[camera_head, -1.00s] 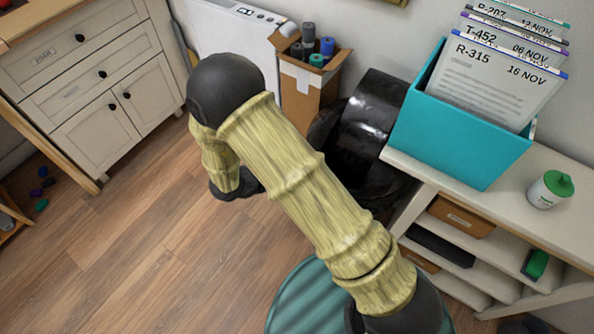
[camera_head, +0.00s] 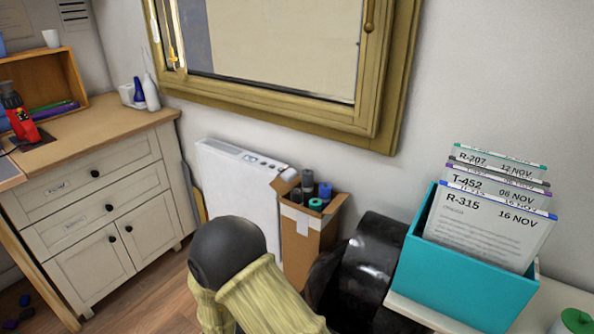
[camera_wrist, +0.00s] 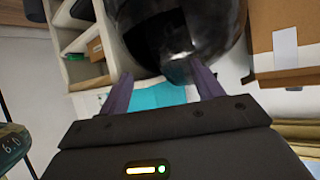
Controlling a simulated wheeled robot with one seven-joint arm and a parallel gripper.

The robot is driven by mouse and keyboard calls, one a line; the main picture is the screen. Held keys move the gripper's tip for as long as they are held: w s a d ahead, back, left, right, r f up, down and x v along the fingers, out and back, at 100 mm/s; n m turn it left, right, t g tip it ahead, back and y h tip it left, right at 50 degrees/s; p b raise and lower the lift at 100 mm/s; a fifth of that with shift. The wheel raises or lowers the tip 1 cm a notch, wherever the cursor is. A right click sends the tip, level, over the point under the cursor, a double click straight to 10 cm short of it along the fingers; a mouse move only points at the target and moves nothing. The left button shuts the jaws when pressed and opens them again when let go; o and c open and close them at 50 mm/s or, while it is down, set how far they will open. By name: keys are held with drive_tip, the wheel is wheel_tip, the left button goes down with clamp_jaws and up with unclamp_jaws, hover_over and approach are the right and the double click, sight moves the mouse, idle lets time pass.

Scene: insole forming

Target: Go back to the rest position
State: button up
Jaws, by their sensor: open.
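My gripper (camera_wrist: 162,90) shows in the wrist view with its two dark fingers spread apart and nothing between them. Beyond the fingers are a teal surface and a shiny black rounded object (camera_wrist: 205,25). In the head view, part of my arm with its dark joint shows at the bottom middle, and my gripper is out of that picture.
The black object (camera_head: 372,262) stands beside a cardboard box (camera_head: 305,243) of rolls. A teal file box (camera_head: 452,287) holding cards sits on a shelf unit at right. A white drawer cabinet (camera_head: 105,205) stands at left. A framed window (camera_head: 270,110) is on the wall.

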drive_tip(key=w+d+r+n+t+y, duration=0.2)
drive_tip(key=w+r+n+y, duration=0.3)
drive_tip(key=w+r+y, duration=0.4)
drive_tip(key=s+d+r+n+g+y, duration=0.1)
drive_tip(key=s+d+r+n+g, duration=0.25)
drive_tip(key=s+d, duration=0.4)
drive_tip(key=s+d+r+n+g+y, duration=0.1)
drive_tip(key=s+d+r+n+g, duration=0.1)
drive_tip(key=s+d+n, duration=0.5)
wheel_tip(320, 180, up, 20)
drive_tip(key=s+a+m+p, duration=0.1)
drive_tip(key=s+m+p, duration=0.1)
drive_tip(key=p, duration=1.8)
drive_tip(key=shift+m, duration=0.75)
drive_tip(key=shift+a+r, duration=0.1)
